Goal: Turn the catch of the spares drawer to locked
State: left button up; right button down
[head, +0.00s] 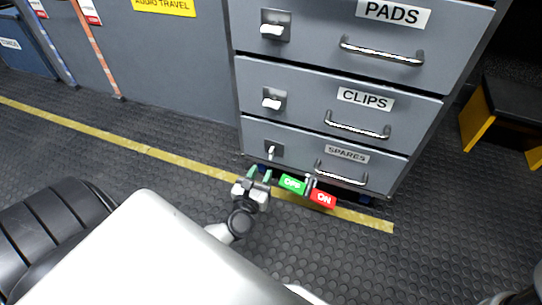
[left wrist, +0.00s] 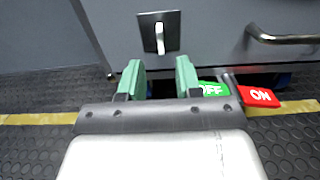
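The spares drawer (head: 309,160) is the lowest of the grey drawers shown and is shut. Its catch (head: 271,152) is a small pale lever on a square metal plate, left of the label. The lever points up and down; in the left wrist view the catch (left wrist: 159,38) hangs near vertical. My left gripper (head: 260,171) is just below and in front of the catch, apart from it. In the left wrist view the green fingers (left wrist: 160,75) stand open with nothing between them, below the plate. My right gripper is not in view.
The clips drawer (head: 310,78) and pads drawer (head: 310,25) above have catches with levers lying sideways. A green OFF sign (head: 292,184) and red ON sign (head: 323,199) are right of my left gripper. A black and yellow stool (head: 505,118) stands at right.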

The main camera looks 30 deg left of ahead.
aim_at(270, 156)
pick_arm(q)
jog(key=b+x, duration=0.2)
jog(key=x, duration=0.6)
jog(key=shift+w, duration=0.2)
grip_shut()
